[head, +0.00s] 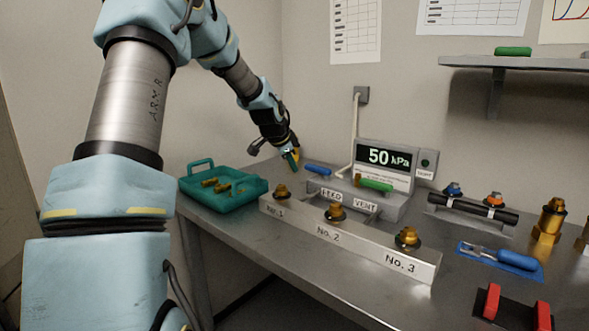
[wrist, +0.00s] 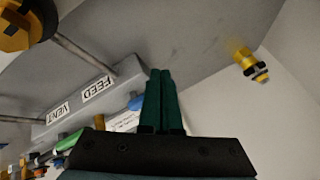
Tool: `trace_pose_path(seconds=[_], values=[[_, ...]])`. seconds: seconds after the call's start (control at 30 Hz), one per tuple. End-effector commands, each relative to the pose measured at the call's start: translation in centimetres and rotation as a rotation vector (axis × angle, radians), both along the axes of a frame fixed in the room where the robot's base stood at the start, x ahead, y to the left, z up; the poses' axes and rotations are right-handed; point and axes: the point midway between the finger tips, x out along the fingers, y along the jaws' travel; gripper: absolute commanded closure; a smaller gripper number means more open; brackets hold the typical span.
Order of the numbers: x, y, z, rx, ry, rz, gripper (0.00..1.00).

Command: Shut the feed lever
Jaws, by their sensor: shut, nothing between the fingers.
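The blue lever handle (head: 318,170) lies crosswise behind the FEED label (head: 327,193), on the grey valve block (head: 390,205). My gripper (head: 290,161) has green fingers and is just left of the blue handle, apparently apart from it. In the wrist view my fingers (wrist: 160,95) are together and empty. The blue handle (wrist: 136,102) shows there just left of them, partly hidden by them. The FEED label (wrist: 98,88) is further left. The green lever handle (head: 376,185) lies behind the VENT label (head: 365,205). The display (head: 386,157) reads 50 kPa.
A teal tray (head: 258,187) with brass parts stands left of the labelled port rail (head: 300,227). A white pipe (head: 353,130) rises behind the blue handle. A yellow-and-black part (wrist: 250,65) shows beyond my fingers.

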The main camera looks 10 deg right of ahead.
Motion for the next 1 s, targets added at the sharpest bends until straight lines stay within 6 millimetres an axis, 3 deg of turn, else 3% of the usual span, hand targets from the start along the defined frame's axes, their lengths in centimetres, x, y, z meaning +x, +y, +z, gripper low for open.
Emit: trace_pose_path(seconds=[0.53,1.0], values=[[0.0,4.6,5.9,0.0,0.001,0.001,1.0],[0.0,5.1,6.7,0.001,0.003,-0.002,1.0]])
